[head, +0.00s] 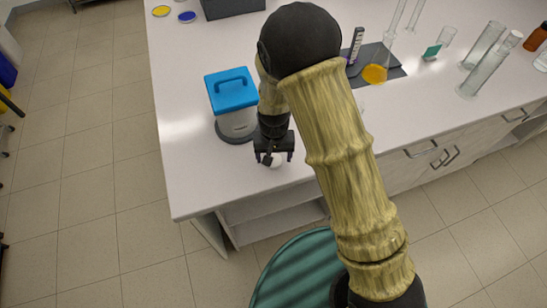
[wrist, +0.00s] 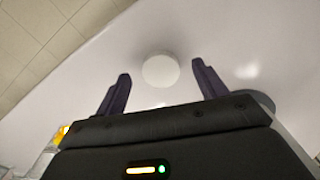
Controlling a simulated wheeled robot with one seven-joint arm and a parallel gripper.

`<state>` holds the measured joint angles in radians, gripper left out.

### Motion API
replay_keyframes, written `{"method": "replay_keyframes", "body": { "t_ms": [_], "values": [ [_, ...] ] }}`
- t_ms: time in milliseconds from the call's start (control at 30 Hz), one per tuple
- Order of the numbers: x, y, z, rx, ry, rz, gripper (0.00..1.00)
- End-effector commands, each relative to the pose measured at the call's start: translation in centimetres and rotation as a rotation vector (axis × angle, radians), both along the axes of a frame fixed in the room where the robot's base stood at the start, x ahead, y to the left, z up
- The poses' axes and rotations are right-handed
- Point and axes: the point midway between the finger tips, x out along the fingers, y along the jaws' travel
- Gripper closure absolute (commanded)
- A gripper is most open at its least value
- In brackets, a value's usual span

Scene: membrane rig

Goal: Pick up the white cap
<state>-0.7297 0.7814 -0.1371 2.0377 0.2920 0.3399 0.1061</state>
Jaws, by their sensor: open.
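The white cap (wrist: 161,71) is a small round disc on the white bench top. In the wrist view it lies between and slightly beyond the tips of my open gripper (wrist: 158,80). The fingers stand on either side of it with gaps and do not appear to touch it. In the head view my gripper (head: 273,159) points down near the bench's front left part, and the cap (head: 276,161) shows partly between the dark fingers. The exact height of the fingertips above the bench is hard to tell.
A blue-lidded device (head: 231,92) with a grey base stands just left of my gripper. A dark mat (head: 392,72) with a yellow-filled flask (head: 375,73) and glass cylinders (head: 485,70) are to the right. The bench (head: 185,180) is clear at the front left.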

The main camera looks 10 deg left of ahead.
Motion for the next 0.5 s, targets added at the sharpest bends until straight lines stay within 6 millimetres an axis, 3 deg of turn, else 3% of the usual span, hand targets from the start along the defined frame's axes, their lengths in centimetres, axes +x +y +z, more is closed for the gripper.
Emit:
{"method": "replay_keyframes", "body": {
  "t_ms": [167, 500],
  "values": [
    [-0.1, -0.1, -1.6, 0.0, 0.002, -0.001, 0.29],
    [-0.1, 0.0, -1.7, 0.0, 0.001, 0.0, 0.29]
  ]
}}
